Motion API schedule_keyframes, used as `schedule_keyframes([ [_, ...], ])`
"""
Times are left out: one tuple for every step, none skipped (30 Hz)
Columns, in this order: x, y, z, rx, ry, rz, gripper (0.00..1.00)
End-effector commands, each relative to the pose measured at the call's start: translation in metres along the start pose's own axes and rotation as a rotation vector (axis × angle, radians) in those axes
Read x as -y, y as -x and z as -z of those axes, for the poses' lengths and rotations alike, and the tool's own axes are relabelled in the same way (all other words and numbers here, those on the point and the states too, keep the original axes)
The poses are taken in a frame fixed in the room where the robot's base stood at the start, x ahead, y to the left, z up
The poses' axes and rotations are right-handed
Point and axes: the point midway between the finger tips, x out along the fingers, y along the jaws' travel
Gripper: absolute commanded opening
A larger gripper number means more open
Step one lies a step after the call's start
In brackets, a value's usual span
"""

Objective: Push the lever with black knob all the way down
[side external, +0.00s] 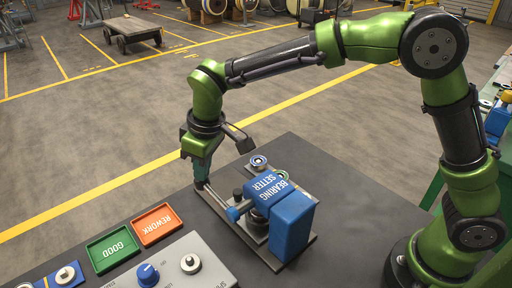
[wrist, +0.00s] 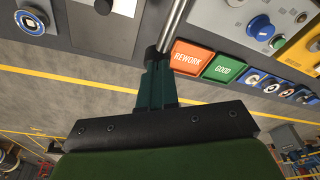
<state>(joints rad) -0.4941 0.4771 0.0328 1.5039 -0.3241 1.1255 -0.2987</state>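The blue bearing setter (side external: 265,189) stands on a grey base plate on the dark table. Its lever (side external: 217,200), a metal rod, runs from a blue hub (side external: 233,214) up and left to a black knob (side external: 201,185). My gripper (side external: 201,178) points down right at the knob, its fingertips at or just above it. In the wrist view the fingers (wrist: 157,78) look close together, with the black knob (wrist: 152,54) partly hidden at their tips and the metal rod (wrist: 173,25) beyond. I cannot tell whether they touch the knob.
An orange REWORK tray (side external: 157,224) and a green GOOD tray (side external: 112,249) lie to the left of the setter. A grey panel with a blue dial (side external: 147,274) is at the front. A small bearing (side external: 259,161) sits behind the setter.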

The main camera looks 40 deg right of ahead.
Motion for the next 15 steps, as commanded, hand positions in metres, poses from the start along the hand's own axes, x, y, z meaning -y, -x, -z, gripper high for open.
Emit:
schedule_keyframes([
  [0.000, -0.003, -0.001, 0.003, 0.000, 0.001, 0.00],
  [0.000, -0.004, -0.002, 0.004, 0.000, 0.001, 0.00],
  [0.000, -0.006, -0.002, 0.004, 0.000, 0.001, 0.00],
  [0.000, -0.007, -0.002, 0.004, 0.000, 0.001, 0.00],
  [0.000, -0.008, -0.002, 0.004, 0.000, 0.001, 0.00],
  [0.000, -0.010, -0.003, 0.003, 0.000, 0.001, 0.00],
  [0.000, -0.011, -0.003, 0.003, 0.000, 0.001, 0.00],
  [0.000, -0.012, -0.003, 0.004, 0.000, 0.001, 0.00],
  [0.000, -0.014, -0.004, 0.004, -0.001, 0.001, 0.00],
  [0.001, -0.015, -0.004, 0.005, -0.001, 0.001, 0.00],
  [0.001, -0.016, -0.004, 0.005, -0.001, 0.001, 0.00],
  [0.001, -0.018, -0.004, 0.005, -0.001, 0.001, 0.00],
  [0.001, -0.019, -0.005, 0.005, -0.001, 0.001, 0.00],
  [0.001, -0.020, -0.005, 0.004, -0.001, 0.001, 0.00],
  [0.001, -0.022, -0.005, 0.004, -0.001, 0.001, 0.00],
])
